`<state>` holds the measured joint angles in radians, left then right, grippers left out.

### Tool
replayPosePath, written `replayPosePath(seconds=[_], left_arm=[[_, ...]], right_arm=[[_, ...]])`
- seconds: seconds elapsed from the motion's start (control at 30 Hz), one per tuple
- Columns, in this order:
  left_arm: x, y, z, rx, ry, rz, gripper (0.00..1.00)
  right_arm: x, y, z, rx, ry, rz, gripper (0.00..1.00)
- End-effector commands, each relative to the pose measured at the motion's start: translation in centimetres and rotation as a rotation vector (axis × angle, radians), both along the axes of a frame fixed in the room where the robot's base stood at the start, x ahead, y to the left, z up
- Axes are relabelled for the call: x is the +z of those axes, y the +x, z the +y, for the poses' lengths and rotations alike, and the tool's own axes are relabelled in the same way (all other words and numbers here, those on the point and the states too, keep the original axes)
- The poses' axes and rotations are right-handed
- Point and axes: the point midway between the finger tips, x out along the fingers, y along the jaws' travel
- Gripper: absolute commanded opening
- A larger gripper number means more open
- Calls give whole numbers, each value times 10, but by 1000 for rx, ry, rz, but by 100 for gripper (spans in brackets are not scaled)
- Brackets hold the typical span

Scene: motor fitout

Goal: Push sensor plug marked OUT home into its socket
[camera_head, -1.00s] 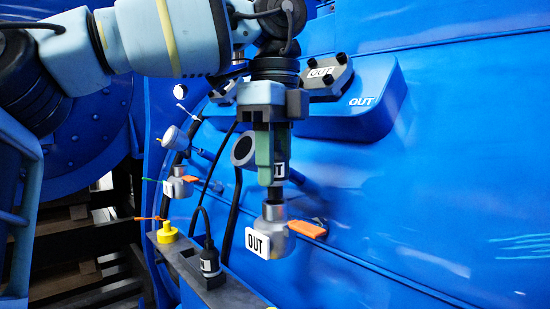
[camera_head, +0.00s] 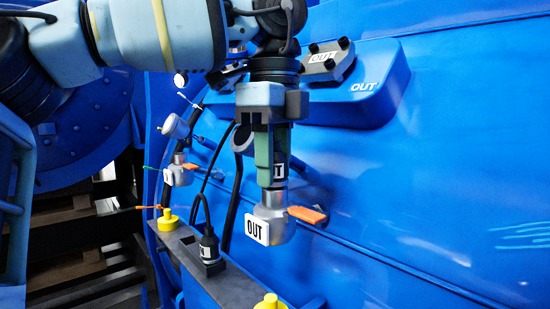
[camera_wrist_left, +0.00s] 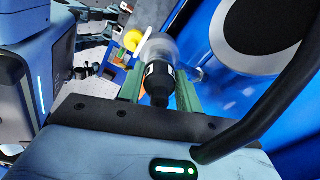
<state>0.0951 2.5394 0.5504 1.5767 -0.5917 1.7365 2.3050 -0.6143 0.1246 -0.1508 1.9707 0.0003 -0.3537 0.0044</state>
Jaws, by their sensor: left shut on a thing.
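The OUT sensor plug (camera_head: 280,171), a dark body with a partly covered white label, is upright between the green fingers of my left gripper (camera_head: 271,160). My gripper is shut on it. Directly below is a silver socket (camera_head: 271,202) with a white OUT tag (camera_head: 257,230) and an orange lever (camera_head: 307,214) sticking out to the right. The plug's lower end meets the socket top; how deep it sits is hidden. In the left wrist view the black plug (camera_wrist_left: 160,80) lies between the fingers, with the pale socket (camera_wrist_left: 160,47) beyond it. My right gripper is not in view.
A second silver socket (camera_head: 179,172) with an orange lever is at left. A blue box (camera_head: 385,85) marked OUT protrudes behind the gripper. The blue wall at right is clear.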

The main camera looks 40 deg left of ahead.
Motion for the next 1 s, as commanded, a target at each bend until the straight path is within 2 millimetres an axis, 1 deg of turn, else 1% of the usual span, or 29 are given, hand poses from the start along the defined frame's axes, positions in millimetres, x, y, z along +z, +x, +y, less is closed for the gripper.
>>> replayPosePath(seconds=[0.2, 0.23, 0.4, 0.77, 0.87, 1.0], left_arm=[[-5, 0, 0, 0, -1, 0, 11], [-5, 0, 0, 0, -1, 0, 37], [-4, 0, 0, 0, -1, 0, 59], [-4, 0, 0, 0, 0, 0, 60], [5, 1, 0, 1, 0, -1, 60], [25, 1, 0, 0, -2, -1, 60]], right_arm=[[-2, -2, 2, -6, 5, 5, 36], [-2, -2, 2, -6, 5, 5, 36], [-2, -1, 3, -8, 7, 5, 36], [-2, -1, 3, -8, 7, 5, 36], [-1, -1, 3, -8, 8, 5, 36], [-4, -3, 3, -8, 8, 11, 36]])
